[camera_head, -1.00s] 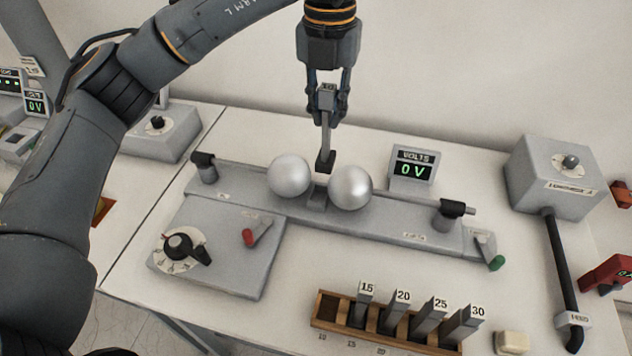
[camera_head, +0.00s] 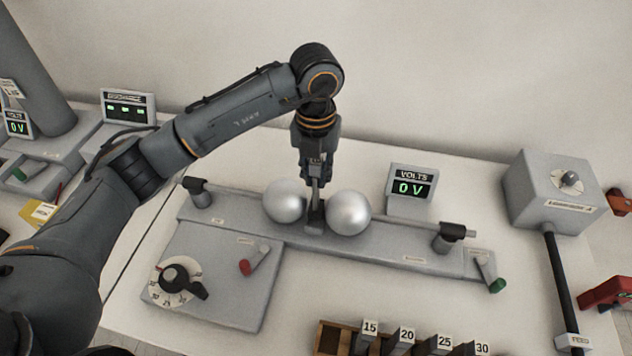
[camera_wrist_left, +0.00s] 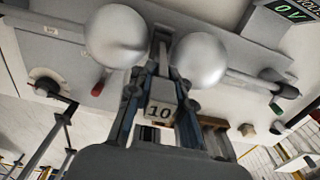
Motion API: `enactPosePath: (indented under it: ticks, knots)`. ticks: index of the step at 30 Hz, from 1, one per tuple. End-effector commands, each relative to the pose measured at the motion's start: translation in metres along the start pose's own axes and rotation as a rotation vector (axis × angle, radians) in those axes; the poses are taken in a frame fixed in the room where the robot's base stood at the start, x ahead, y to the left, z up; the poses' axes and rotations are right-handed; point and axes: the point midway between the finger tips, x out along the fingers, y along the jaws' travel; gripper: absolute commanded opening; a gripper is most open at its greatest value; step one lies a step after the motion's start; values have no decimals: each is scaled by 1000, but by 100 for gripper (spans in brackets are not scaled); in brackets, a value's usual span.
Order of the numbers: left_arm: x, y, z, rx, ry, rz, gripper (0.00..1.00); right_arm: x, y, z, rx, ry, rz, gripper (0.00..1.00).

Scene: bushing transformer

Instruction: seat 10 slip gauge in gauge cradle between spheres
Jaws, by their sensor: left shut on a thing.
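My left gripper (camera_head: 314,172) points straight down and is shut on the 10 slip gauge (camera_head: 315,200). My right gripper is not in view.
A wooden rack (camera_head: 328,338) at the front holds gauges 15, 20, 25 and 30. A "VOLTS" display (camera_head: 411,188) reads 0 V behind the right sphere. A control panel with a dial (camera_head: 180,278) stands front left. A grey box (camera_head: 556,190) is at the right.

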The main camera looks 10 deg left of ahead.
Motion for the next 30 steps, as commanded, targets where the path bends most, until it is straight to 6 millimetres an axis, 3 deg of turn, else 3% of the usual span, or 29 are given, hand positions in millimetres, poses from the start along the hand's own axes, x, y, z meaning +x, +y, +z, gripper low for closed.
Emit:
enactPosePath:
  ticks: [7, 12, 23, 24, 25, 30]
  knots:
    - [19, 0, -1, 0, 3, 1, 0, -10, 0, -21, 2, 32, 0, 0]
    - [41, 0, 0, 0, 1, 0, 0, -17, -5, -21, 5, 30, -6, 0]
    - [48, 0, 0, 1, -1, 0, 0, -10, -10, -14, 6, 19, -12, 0]
    - [47, 0, 0, 1, 0, 1, 26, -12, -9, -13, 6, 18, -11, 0]
    - [47, 0, 0, 1, 0, 1, 30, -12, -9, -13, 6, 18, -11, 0]
    - [47, 0, 0, 0, 0, 1, 30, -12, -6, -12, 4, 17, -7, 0]
